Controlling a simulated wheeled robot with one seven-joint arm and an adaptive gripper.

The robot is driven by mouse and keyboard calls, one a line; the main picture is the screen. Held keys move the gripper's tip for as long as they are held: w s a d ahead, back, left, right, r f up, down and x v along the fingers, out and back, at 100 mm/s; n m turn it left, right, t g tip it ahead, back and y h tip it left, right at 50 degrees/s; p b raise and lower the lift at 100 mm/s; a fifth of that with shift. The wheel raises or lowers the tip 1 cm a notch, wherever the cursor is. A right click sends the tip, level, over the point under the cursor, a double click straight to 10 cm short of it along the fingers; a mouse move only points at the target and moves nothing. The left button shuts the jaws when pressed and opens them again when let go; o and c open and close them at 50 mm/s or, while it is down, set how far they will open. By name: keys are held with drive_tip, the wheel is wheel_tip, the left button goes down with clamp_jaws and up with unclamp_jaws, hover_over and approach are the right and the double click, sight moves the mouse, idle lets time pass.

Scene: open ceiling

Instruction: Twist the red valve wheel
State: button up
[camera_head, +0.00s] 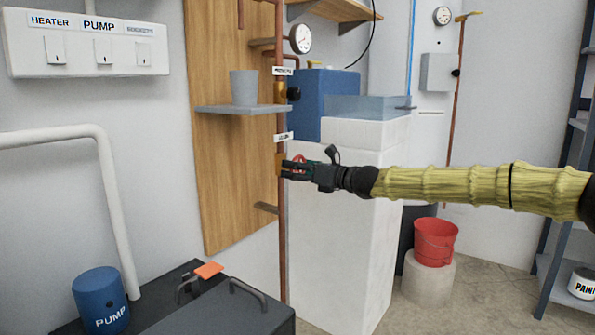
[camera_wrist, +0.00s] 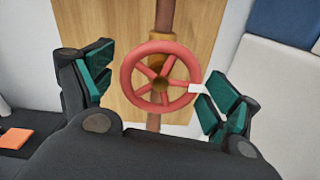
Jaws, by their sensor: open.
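The red valve wheel (camera_wrist: 160,76) faces the camera in the wrist view, mounted on a vertical copper pipe (camera_head: 282,220). It has several spokes, a brownish hub and a white mark on its right rim. In the head view only a bit of its red rim (camera_head: 299,162) shows behind my gripper. My gripper (camera_wrist: 158,88) is open, one green-padded finger on each side of the wheel. The right finger is close to the white mark; I cannot tell whether it touches. The left finger shows a gap to the rim.
A grey shelf with a grey cup (camera_head: 244,88) juts out above left of the wheel. A white tiled block (camera_head: 340,240) stands right behind the pipe. A dark box with an orange item (camera_head: 209,270) is below left. A red bucket (camera_head: 435,243) stands farther right.

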drive_tip(key=c, duration=1)
drive_tip(key=shift+c, duration=0.2)
drive_tip(key=shift+n, duration=0.3)
